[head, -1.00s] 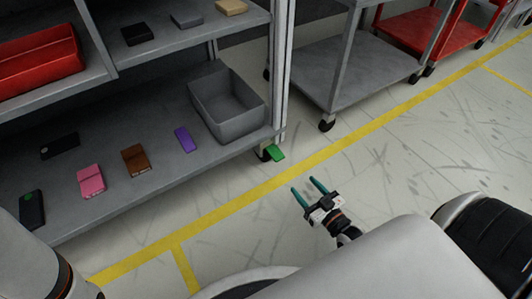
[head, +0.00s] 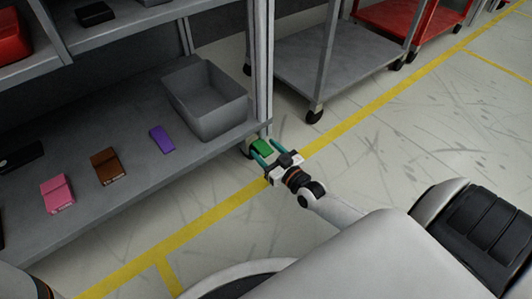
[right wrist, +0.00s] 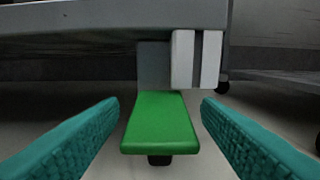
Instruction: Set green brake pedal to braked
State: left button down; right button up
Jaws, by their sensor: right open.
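The green brake pedal (head: 262,147) sticks out at the foot of the shelf's near corner post, by the caster. In the right wrist view the pedal (right wrist: 160,122) is a flat green plate between the two fingers, with a gap on each side. My right gripper (head: 261,147) is open, its teal fingers pointing at the pedal from the aisle side. In the right wrist view the open gripper (right wrist: 160,112) shows a finger at each side edge and nothing held. My left gripper is not in view.
The grey shelf (head: 130,185) holds a grey bin (head: 205,100) and several small boxes. A grey cart (head: 320,65) and a red cart (head: 415,25) stand behind to the right. The floor along the yellow line (head: 355,118) is clear.

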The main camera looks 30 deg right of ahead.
jog(key=shift+w, duration=0.25)
jog(key=c, duration=1)
jog(key=shift+f+t, duration=0.2)
jog(key=shift+t, duration=0.2)
jog(key=o, duration=1)
